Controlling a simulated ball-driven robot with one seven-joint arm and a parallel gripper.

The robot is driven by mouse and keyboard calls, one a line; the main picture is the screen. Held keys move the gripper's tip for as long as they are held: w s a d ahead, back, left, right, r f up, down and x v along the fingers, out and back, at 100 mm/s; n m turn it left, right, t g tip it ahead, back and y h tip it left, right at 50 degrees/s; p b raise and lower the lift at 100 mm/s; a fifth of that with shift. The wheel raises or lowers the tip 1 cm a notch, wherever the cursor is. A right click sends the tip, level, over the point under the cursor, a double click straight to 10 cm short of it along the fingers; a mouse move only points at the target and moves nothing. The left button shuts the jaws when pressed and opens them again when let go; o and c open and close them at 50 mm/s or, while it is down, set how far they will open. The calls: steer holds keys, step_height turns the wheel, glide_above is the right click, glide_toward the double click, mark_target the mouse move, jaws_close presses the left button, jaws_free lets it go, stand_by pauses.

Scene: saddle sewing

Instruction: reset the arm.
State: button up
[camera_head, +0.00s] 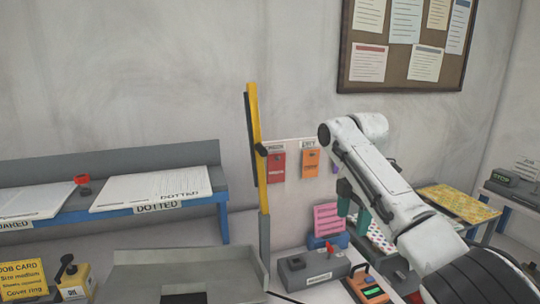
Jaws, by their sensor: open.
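My white arm reaches in from the lower right, rises to a bend in front of the wall, and folds back down. My gripper (353,209) hangs below the bend, partly hidden behind the arm's white link. Its two dark green fingers are apart, and I see nothing held between them. It is above the bench, near a pink note and a tray of coloured dots.
A yellow upright post (256,150) stands left of my arm. A grey tray (185,258) is at the front. A blue-edged shelf (60,215) with white sheets is at left. A grey box (312,270) and an orange-faced device (372,291) are below the gripper.

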steer(key=s+a+f+m+t+y, duration=0.1)
steer(key=s+a+f+m, duration=0.2)
steer(key=f, duration=0.4)
steer(key=s+a+f+m+y, duration=0.1)
steer(key=s+a+f+m, duration=0.1)
steer(key=s+f, duration=0.45)
steer(key=s+a+f+m+t+y, duration=0.1)
steer(key=s+a+f+m, duration=0.15)
steer(key=f, duration=0.65)
steer(key=s+d+f+m+t+h, duration=0.1)
steer(key=s+d+f+m+t, duration=0.1)
steer(key=s+d+m, duration=0.8)
steer(key=s+d+f+m+t+h, duration=0.1)
steer(key=s+d+m+h, duration=0.2)
steer(key=s, duration=1.3)
steer(key=s+d+f+m+g+b, duration=0.1)
steer(key=s+f+g+b, duration=0.1)
steer(key=s+f+b, duration=0.3)
steer(key=s+d+f+g+b, duration=0.1)
steer(key=s+f+b, duration=0.4)
steer(key=f, duration=0.6)
steer(key=shift+s+d+m+g+y, duration=0.15)
steer(key=shift+s+m+g+y, duration=0.25)
steer(key=shift+s+g, duration=0.1)
